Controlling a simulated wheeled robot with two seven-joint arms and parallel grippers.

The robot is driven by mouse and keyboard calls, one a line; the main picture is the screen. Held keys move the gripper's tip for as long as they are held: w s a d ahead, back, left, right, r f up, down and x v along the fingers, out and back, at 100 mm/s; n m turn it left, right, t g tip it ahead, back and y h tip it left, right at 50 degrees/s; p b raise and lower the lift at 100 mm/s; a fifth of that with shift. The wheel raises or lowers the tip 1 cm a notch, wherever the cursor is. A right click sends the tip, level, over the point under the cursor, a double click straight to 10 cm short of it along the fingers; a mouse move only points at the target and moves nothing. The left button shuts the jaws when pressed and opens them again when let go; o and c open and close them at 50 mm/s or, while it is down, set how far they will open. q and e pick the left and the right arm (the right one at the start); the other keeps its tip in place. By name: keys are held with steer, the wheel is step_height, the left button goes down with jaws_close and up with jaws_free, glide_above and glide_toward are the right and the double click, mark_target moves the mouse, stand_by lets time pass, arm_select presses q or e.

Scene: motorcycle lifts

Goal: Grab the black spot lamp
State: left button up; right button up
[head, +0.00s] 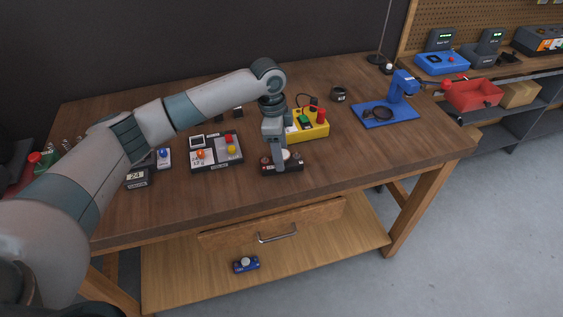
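My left arm reaches in from the left over the wooden workbench (350,155). Its gripper (279,165) points down at a small black control box (292,168) with knobs near the front edge. The fingers overlap the box, and I cannot tell whether they touch it or how far apart they are. I cannot identify the black spot lamp for sure. A thin dark pole on a round black base (376,59) stands at the back right, its top cut off by the frame. A short black cylinder (339,94) with a label sits mid-bench. My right gripper is not in view.
A yellow box (311,126) with red and green buttons stands just behind the gripper. A grey button panel (216,152) lies to its left. A blue stand (387,112) is at right. The bench is clear between the black box and the right front corner.

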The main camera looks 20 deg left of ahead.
mark_target(288, 154)
arm_select(q)
steer(key=shift+r, duration=0.1)
jaws_close()
steer(key=shift+r, duration=0.1)
steer(key=shift+w+r+b, duration=0.1)
steer(key=shift+r+b, duration=0.4)
steer(key=r+b, duration=0.1)
steer(key=d+r, duration=0.1)
steer(key=r, duration=0.1)
steer(key=shift+d+r+b, duration=0.1)
steer(key=shift+d+b, duration=0.05)
steer(key=shift+b, duration=0.25)
steer(key=d+r+b, duration=0.3)
steer(key=d+r, duration=0.3)
steer(key=d, duration=0.4)
steer(key=shift+d+r+b, duration=0.25)
steer(key=shift+r+b, duration=0.05)
